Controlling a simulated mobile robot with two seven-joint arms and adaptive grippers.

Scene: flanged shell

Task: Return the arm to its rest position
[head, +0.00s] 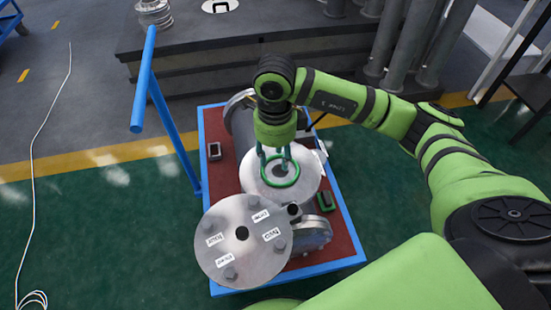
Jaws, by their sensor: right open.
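My right arm (345,97), green with black bands, reaches in from the right. Its gripper (275,160) points down over the flanged metal shell (256,184) on the cart, with its fingers apart. A green ring (281,184) lies on the shell's round top face, right below the fingers. I cannot tell whether the fingers touch the ring. My left gripper is not in view.
The cart (334,219) has a red top, blue edges and a tall blue handle (143,95) at its left. A small dark device (214,151) and a green-black item (325,201) lie on it. Grey pipes (400,45) stand behind. A cable (32,165) lies on the floor at left.

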